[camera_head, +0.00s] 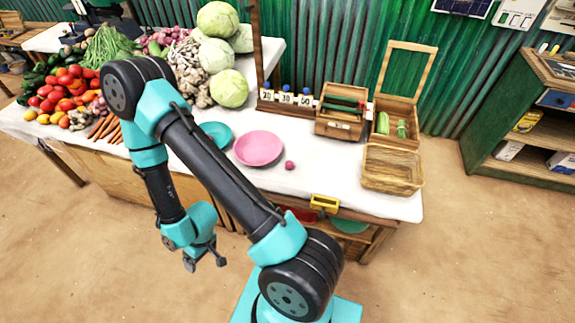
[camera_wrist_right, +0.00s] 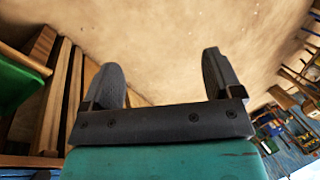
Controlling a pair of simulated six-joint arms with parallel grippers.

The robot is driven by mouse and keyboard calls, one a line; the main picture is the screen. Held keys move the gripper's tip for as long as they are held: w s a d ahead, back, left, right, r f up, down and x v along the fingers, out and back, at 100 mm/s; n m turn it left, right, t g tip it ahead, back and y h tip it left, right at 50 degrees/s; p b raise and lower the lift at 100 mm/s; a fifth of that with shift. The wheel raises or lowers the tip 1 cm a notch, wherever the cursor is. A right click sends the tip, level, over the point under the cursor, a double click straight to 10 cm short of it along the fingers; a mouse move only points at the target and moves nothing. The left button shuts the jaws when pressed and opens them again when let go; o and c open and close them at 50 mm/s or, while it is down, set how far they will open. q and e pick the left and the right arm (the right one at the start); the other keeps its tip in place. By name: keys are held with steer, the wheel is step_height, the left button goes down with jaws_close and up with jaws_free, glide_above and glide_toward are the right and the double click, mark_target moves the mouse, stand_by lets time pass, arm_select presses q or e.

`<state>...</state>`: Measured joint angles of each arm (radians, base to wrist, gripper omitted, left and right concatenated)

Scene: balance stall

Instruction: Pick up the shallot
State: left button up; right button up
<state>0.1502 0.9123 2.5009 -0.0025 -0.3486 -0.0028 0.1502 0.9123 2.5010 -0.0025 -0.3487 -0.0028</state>
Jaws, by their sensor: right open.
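The shallot (camera_head: 289,165) is a small, round, pinkish-purple bulb on the white cloth of the stall table, just right of the pink plate (camera_head: 259,148). My right gripper (camera_head: 205,263) hangs low in front of the table, over the sandy ground, left of and well apart from the shallot. Its two fingers are spread with nothing between them. The right wrist view shows the same open gripper (camera_wrist_right: 162,75) against bare ground, and no shallot shows there. My left gripper is not in either view.
A teal plate (camera_head: 216,135) lies beside the pink one. A wicker basket (camera_head: 391,169) and wooden boxes (camera_head: 340,126) stand to the right. Vegetables, including cabbages (camera_head: 229,88) and tomatoes (camera_head: 66,88), are piled at the left. The cloth around the shallot is clear.

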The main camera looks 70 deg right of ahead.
steer(key=shift+c, duration=0.4)
steer(key=c, duration=0.7)
steer(key=shift+o, duration=0.2)
steer(key=shift+w+d, duration=0.1)
